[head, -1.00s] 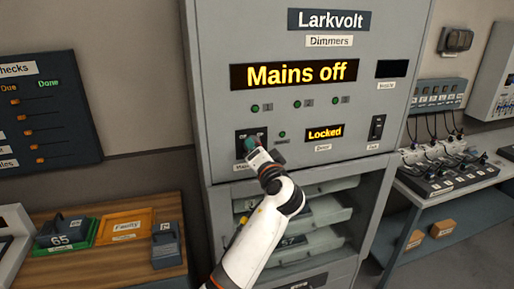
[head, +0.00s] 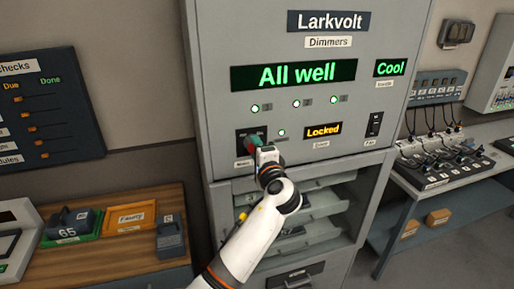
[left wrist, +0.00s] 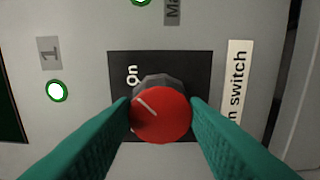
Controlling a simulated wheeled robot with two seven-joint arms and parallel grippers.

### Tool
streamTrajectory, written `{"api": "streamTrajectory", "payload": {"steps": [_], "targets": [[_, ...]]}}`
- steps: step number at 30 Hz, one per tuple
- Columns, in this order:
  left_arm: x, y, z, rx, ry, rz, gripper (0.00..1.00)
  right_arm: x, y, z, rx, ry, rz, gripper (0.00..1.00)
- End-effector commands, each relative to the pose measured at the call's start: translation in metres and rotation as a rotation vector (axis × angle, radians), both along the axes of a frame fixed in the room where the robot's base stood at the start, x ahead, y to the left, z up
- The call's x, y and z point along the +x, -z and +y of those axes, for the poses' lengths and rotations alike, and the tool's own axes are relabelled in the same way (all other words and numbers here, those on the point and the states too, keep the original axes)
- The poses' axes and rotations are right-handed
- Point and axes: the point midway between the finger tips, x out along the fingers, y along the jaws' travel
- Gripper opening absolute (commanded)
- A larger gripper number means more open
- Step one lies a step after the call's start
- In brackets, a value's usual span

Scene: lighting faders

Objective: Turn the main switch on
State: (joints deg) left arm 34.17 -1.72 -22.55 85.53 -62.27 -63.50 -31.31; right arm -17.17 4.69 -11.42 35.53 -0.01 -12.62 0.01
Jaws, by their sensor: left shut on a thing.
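The main switch (left wrist: 160,113) is a red-capped rotary knob on a black plate (left wrist: 118,68), with "On" printed beside it. In the left wrist view its white pointer line slants toward the "On" side. My left gripper (left wrist: 160,118) has its green fingers on both sides of the knob, shut on it. In the head view my left gripper (head: 256,143) is at the switch plate (head: 243,138) on the cabinet front and hides most of the knob. The main display (head: 293,75) reads "All well" in green. My right gripper is not in view.
Green lamps (head: 296,104) are lit on the panel. A small display (head: 323,130) reads "Locked", another (head: 390,67) reads "Cool". A fan switch (head: 374,124) sits at right. A wooden bench (head: 110,249) stands left, a grey bench (head: 455,190) right.

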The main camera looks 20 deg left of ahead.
Motion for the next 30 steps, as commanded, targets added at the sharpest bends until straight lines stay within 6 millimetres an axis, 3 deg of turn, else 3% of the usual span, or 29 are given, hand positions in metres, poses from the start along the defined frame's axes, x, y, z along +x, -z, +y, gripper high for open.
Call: {"api": "streamTrajectory", "payload": {"steps": [14, 15, 18, 30], "targets": [[0.0005, -0.0041, 0.0018, 0.017, -0.002, 0.000, 0.17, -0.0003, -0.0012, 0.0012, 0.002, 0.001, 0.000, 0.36], [0.0005, -0.0042, 0.0018, 0.017, -0.002, 0.000, 0.43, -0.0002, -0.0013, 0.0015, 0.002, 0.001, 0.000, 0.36], [0.0004, -0.0038, 0.0016, 0.015, -0.002, 0.001, 0.60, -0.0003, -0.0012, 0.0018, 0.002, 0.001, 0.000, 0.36], [-0.0055, 0.0007, -0.0043, 0.012, 0.001, 0.004, 0.62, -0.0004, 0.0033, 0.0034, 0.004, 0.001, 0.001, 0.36]]}}
